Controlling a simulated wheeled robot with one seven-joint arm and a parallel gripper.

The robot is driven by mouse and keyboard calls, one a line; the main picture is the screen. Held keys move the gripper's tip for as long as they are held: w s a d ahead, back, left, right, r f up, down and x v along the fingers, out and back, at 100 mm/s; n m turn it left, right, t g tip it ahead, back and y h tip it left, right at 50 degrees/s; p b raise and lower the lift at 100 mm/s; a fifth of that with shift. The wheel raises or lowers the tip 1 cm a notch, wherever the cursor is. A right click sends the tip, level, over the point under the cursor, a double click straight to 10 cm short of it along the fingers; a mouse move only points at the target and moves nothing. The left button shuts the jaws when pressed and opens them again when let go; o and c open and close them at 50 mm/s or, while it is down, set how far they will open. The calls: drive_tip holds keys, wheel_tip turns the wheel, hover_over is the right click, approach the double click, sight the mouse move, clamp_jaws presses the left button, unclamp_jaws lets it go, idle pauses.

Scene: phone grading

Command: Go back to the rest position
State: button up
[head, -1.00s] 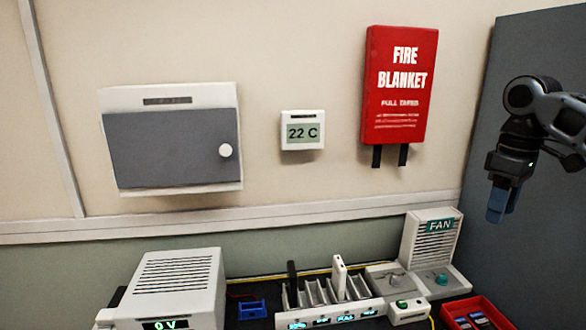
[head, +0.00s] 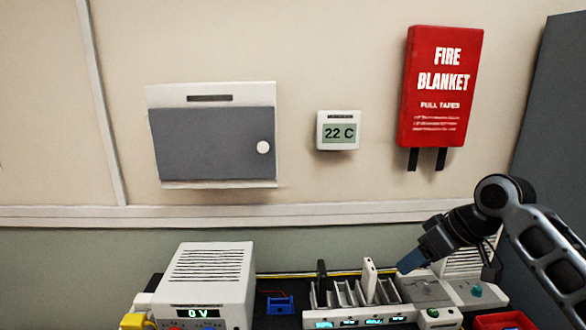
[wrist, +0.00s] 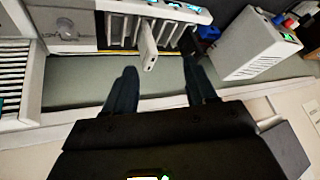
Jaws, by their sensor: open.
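My gripper (head: 410,262), with blue fingers, is open and empty. In the head view it points down and left, just right of a white phone (head: 369,281) standing in the slotted rack (head: 345,322). In the wrist view the fingers of my gripper (wrist: 158,68) are spread wide. The white phone (wrist: 149,48) shows beyond and between them in the picture, with no visible contact. A dark phone (head: 321,276) stands in a slot further left. My arm comes in from the right and hides part of the fan unit (head: 468,263).
A power supply (head: 205,280) reading 0 V stands left of the rack, with a small blue holder (head: 280,304) between. A red tray (head: 503,321) sits at the lower right. A grey cabinet (head: 213,143), a 22 C display (head: 338,131) and a fire blanket box (head: 440,88) are on the wall.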

drive_tip(key=s+a+f+m+t+y, duration=0.15)
drive_tip(key=a+f, duration=0.25)
drive_tip(key=a, duration=0.6)
drive_tip(key=s+a+f+m+t, duration=0.55)
drive_tip(key=s+a, duration=0.35)
drive_tip(key=s, duration=0.3)
drive_tip(key=s+d+f+m+t+h, duration=0.1)
drive_tip(key=s+d+h, duration=0.25)
drive_tip(key=s, duration=0.85)
drive_tip(key=s+d+f+m+t+h, duration=0.15)
drive_tip(key=s+d, duration=0.25)
drive_tip(key=s, duration=0.7)
drive_tip(key=s+d+r+n, duration=0.1)
drive_tip(key=s+d+r, duration=0.15)
drive_tip(key=s, duration=0.25)
drive_tip(key=s+d+r+n+t+h, duration=0.1)
drive_tip(key=s+d+r, duration=0.1)
drive_tip(key=s+r, duration=0.25)
drive_tip(key=s+d+r+n, duration=0.2)
drive_tip(key=s+d, duration=0.1)
drive_tip(key=s, duration=0.3)
wheel_tip(320, 180, down, 12)
drive_tip(key=b, duration=1.1)
drive_tip(key=shift+w+a+r+b, duration=0.15)
drive_tip(key=shift+w+a+b, duration=0.1)
drive_tip(key=shift+b, duration=0.15)
